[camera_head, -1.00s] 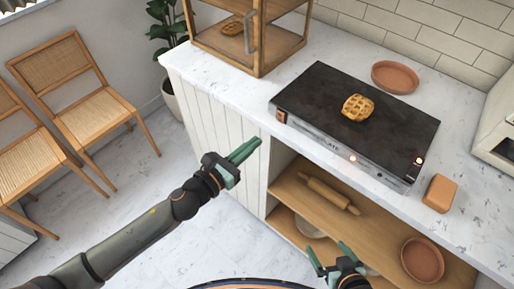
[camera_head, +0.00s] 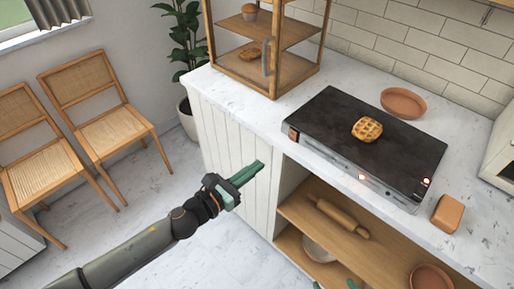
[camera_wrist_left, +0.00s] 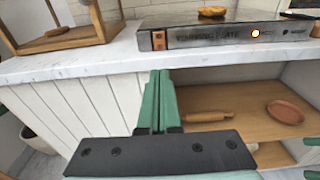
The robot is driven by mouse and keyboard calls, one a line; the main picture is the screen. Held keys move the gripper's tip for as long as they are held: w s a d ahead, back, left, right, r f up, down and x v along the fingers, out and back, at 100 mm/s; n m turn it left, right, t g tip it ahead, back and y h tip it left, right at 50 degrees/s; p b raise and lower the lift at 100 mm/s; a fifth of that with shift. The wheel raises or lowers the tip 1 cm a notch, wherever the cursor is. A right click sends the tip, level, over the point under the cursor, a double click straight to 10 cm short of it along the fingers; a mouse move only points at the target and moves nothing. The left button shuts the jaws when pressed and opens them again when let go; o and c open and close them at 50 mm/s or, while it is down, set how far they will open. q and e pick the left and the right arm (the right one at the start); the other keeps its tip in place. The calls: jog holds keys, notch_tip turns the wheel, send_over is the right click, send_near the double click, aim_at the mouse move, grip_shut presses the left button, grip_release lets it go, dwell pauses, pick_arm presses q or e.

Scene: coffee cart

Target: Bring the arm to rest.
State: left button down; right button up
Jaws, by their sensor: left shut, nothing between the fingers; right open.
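My left gripper (camera_head: 258,167) is shut and empty, its green fingers together. It hangs in front of the white panelled cabinet side, below counter height, touching nothing I can see. In the left wrist view its fingers (camera_wrist_left: 158,75) point at the counter's front edge. My right gripper (camera_head: 336,285) shows only as two green fingertips, set apart, at the bottom edge of the head view, in front of the lower shelves. The rest of the right arm is out of frame.
The counter holds a warming plate (camera_head: 325,120) with a waffle (camera_head: 367,129) on it, a terracotta dish (camera_head: 403,102), an orange-brown block (camera_head: 447,213) and a wooden cabinet (camera_head: 268,72). A rolling pin (camera_head: 342,218) lies on the shelf below. Chairs (camera_head: 110,115) stand left; the floor between is clear.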

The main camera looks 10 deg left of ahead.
pick_arm(q)
jog(key=s+a+f+m+g+y, duration=0.2)
jog(key=s+a+f+m, duration=0.3)
jog(key=s+f+m, duration=0.4)
jog(key=s+a+f+m+g+y, duration=0.2)
jog(key=s+a+f+m+y, duration=0.3)
jog(key=m, duration=1.6)
jog(key=s+f, duration=0.5)
jog(key=s, duration=0.1)
jog(key=shift+s+m+y, duration=0.3)
jog(key=shift+s+m, duration=0.1)
